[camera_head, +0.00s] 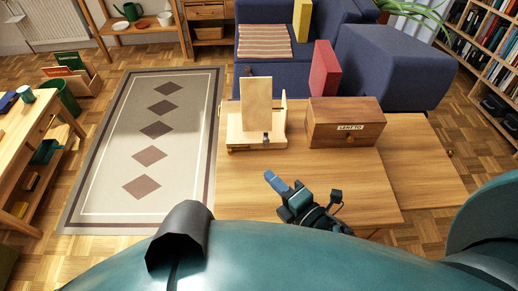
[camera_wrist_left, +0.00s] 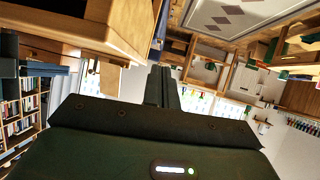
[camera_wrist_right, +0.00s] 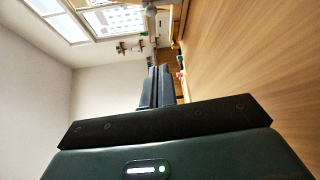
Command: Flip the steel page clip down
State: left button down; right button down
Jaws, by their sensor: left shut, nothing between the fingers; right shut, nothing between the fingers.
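A light wooden book stand (camera_head: 240,134) stands at the back left of the desk, with an upright pale board (camera_head: 255,102). A small grey piece, apparently the steel page clip (camera_head: 266,138), sits at the stand's front ledge. It looks upright, but it is too small to be sure. My right gripper (camera_head: 271,177) is shut and empty over the desk, in front of the stand and apart from it. Its fingers also show in the right wrist view (camera_wrist_right: 157,88). My left gripper (camera_wrist_left: 161,87) is shut and empty in the left wrist view and hidden in the head view.
A brown wooden box (camera_head: 330,130) with a label stands just right of the stand on the desk (camera_head: 240,190). A red block-like object (camera_head: 324,70) and a blue sofa (camera_head: 390,65) are behind. The desk's front left is clear. A patterned rug (camera_head: 110,170) lies left.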

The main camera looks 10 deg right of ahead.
jog(key=p+x, duration=0.1)
jog(key=x, duration=0.8)
jog(key=shift+w, duration=0.15)
jog(key=d, duration=0.1)
jog(key=w+d+p, duration=0.1)
jog(key=shift+d+r, duration=0.15)
jog(key=shift+d, duration=0.7)
pick_arm(q)
jog(key=shift+a+r+y, duration=0.3)
jog(key=shift+a+r, duration=0.1)
pick_arm(e)
jog(key=shift+m+b, duration=0.3)
jog(key=shift+b, duration=0.05)
pick_arm(q)
jog(key=shift+d+f, duration=0.25)
pick_arm(e)
jog(key=shift+d, duration=0.15)
